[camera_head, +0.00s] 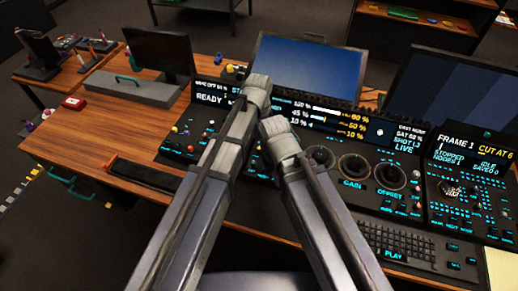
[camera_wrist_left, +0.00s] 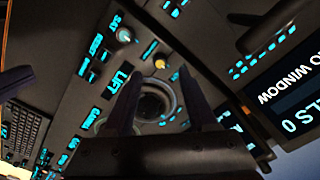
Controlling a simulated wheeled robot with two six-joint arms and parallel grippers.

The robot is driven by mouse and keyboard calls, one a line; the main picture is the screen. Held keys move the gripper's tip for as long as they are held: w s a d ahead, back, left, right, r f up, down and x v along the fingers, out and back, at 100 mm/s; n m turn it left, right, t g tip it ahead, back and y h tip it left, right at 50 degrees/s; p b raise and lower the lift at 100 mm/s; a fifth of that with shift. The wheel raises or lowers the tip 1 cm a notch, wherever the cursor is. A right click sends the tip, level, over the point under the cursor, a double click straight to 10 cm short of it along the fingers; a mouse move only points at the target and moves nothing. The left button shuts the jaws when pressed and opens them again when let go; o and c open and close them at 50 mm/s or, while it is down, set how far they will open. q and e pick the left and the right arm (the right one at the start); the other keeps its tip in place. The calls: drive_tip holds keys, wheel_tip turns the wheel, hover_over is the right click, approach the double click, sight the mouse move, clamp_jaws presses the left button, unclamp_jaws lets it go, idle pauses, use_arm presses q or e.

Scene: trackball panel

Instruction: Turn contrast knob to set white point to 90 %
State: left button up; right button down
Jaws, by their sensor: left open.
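My left gripper (camera_wrist_left: 158,72) is open in the left wrist view, its two dark fingers spread above the panel (camera_wrist_left: 90,75). A trackball in a round ring (camera_wrist_left: 152,103) lies below and between the fingers, beside the label LIFT. A pale knob (camera_wrist_left: 124,36) sits near the label SAT, and a yellowish knob (camera_wrist_left: 160,64) shows just past the fingertips. I cannot tell which knob is contrast. No finger visibly holds a knob. In the head view my arm links cover the panel's middle and hide the left fingers. No right gripper fingers show.
A display strip (camera_head: 325,120) shows percent bars; one reading cannot be read surely. A blue monitor (camera_head: 308,68) stands behind it. More trackballs (camera_head: 355,165), a keyboard (camera_head: 398,240) and a right-hand panel (camera_head: 465,185) lie to the right. The wooden desk (camera_head: 120,130) is partly bare at left.

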sight(259, 148)
use_arm(q)
wheel_tip(259, 148, down, 5)
drive_tip(key=b, duration=0.4)
drive_tip(key=shift+f, duration=0.1)
use_arm(e)
wheel_tip(259, 148, down, 5)
drive_tip(key=shift+f, duration=0.15)
use_arm(q)
clamp_jaws()
